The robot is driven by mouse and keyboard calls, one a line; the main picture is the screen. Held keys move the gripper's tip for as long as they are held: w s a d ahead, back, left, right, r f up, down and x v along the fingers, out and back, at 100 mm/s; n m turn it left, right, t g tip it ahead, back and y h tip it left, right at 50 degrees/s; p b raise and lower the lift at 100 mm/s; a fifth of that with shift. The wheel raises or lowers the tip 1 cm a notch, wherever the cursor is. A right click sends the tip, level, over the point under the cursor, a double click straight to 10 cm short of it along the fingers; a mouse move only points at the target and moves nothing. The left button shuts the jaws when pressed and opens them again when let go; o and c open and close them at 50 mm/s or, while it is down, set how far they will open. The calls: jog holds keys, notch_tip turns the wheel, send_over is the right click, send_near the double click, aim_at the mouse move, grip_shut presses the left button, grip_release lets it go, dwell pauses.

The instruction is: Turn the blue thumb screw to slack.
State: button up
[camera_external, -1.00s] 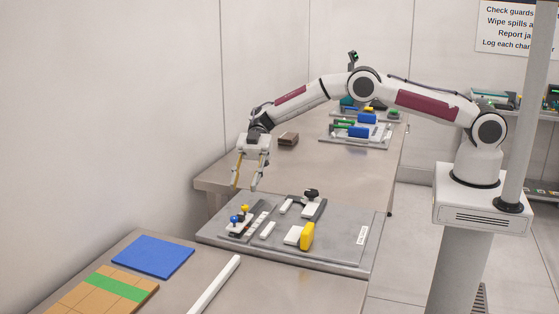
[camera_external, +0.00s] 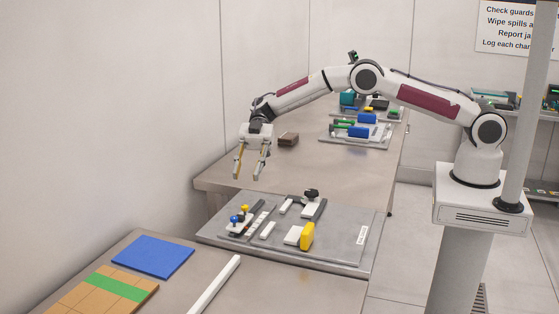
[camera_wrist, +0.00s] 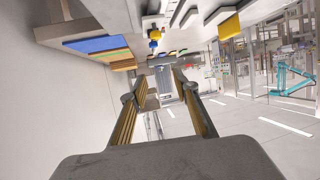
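The blue thumb screw (camera_external: 234,219) stands at the left end of the grey plate, on a small dark block, with a yellow screw (camera_external: 244,209) beside it. In the wrist view the blue screw (camera_wrist: 153,44) shows small near the top, close to the yellow screw (camera_wrist: 155,33). My gripper (camera_external: 246,177) is open and empty, with its fingers pointing down. It hangs above and slightly beyond the two screws, clear of the plate. In the wrist view both fingers (camera_wrist: 160,88) are well apart with nothing between them. The blue screw's turn position is too small to read.
The grey plate (camera_external: 345,235) also carries a yellow block (camera_external: 307,235), a black knob (camera_external: 311,194) and white bars. A blue mat (camera_external: 153,257) and an orange-and-green board (camera_external: 105,290) lie at front left. A brown block (camera_external: 288,139) sits on the table behind.

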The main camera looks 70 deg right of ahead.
jog(key=shift+s+a+m+t+y, duration=0.5)
jog(key=shift+s+a+m+t, duration=0.95)
jog(key=shift+s+a, duration=0.45)
jog(key=m+t+h, duration=0.1)
jog(key=m+t, duration=0.1)
send_near(234, 217)
jog(key=shift+s+d+r, duration=0.2)
jog(key=shift+s, duration=0.25)
jog(key=shift+w+f+n, duration=0.1)
jog(key=shift+w+n, duration=0.15)
jog(key=shift+w, duration=0.05)
jog(key=shift+x, duration=3.85)
